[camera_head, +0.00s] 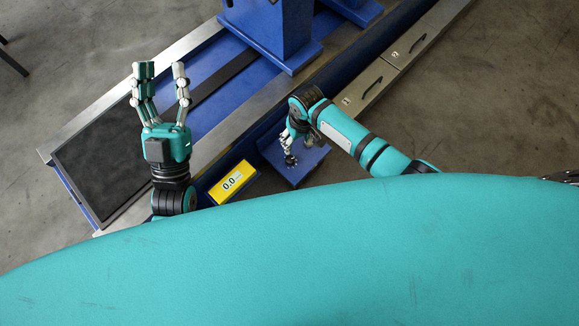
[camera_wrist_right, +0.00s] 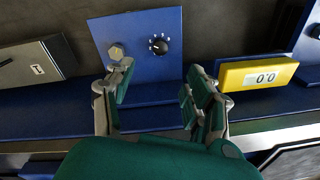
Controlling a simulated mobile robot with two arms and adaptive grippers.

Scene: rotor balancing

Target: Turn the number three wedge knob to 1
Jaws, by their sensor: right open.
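A small blue panel (camera_wrist_right: 140,82) carries a black round knob (camera_wrist_right: 159,46) with white marks around it and a yellowish hexagonal knob (camera_wrist_right: 116,50) to its left. I cannot read a number on either or tell the black knob's setting. My right gripper (camera_wrist_right: 160,80) is open, its fingers apart in front of the panel, one fingertip close to the hexagonal knob in the picture. In the head view my right gripper (camera_head: 287,145) is over the same panel (camera_head: 308,170) and hides part of it. My left gripper (camera_head: 161,72) is open and empty above the blue machine bed.
A yellow display (camera_head: 232,183) reading 0.0 stands left of the panel in the head view. Drawers (camera_head: 410,42) with labels and handles lie to the upper right. A blue machine stand (camera_head: 277,35) rises behind. A dark mat (camera_head: 100,160) lies at left.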

